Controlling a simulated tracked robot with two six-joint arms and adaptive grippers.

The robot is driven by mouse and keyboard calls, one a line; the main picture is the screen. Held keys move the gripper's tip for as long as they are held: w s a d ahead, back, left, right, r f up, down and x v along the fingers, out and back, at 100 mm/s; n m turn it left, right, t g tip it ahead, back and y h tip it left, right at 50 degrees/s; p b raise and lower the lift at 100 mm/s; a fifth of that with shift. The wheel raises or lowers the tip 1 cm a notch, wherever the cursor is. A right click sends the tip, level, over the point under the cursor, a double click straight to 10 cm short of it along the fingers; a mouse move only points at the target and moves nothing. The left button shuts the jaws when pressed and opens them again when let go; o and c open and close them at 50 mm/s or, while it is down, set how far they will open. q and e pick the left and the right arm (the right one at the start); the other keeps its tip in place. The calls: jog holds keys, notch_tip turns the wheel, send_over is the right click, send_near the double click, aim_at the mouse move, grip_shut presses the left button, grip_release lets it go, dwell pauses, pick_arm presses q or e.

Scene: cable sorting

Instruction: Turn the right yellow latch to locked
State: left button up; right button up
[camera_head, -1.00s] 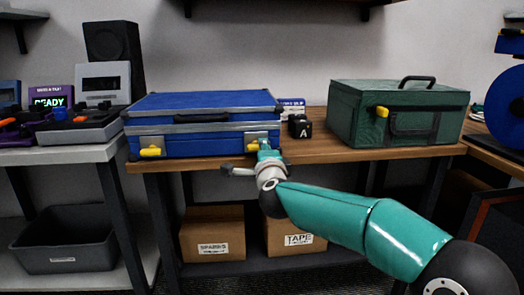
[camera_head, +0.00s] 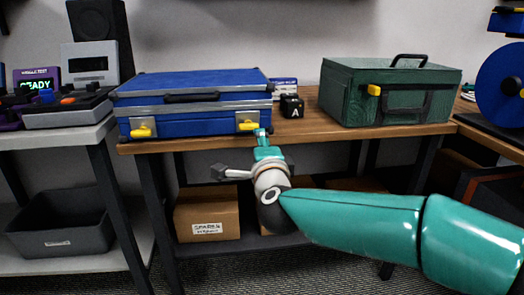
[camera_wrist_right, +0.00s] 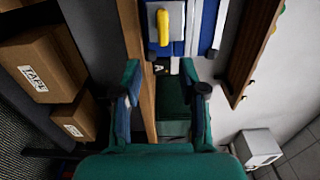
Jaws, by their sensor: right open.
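The blue case (camera_head: 190,84) lies closed on the wooden bench, with a left yellow latch (camera_head: 141,131) and a right yellow latch (camera_head: 248,125) on its front. The right latch's handle lies roughly level along the front. In the right wrist view this latch (camera_wrist_right: 162,27) stands upright in the picture on a pale plate, beyond the fingertips. My right gripper (camera_head: 263,143) is just below and right of the right latch, apart from it. In its wrist view the gripper (camera_wrist_right: 160,70) is open, with nothing between the fingers. My left gripper is not in view.
A small black block marked A (camera_head: 291,106) stands right of the case. A green case (camera_head: 345,95) with its own yellow latch (camera_head: 374,90) stands farther right. The bench's front edge (camera_head: 350,135) runs beneath both. Cardboard boxes (camera_head: 207,214) sit on the shelf below.

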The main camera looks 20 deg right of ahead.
jog(key=shift+v, duration=1.25)
jog(key=shift+d+f, duration=0.1)
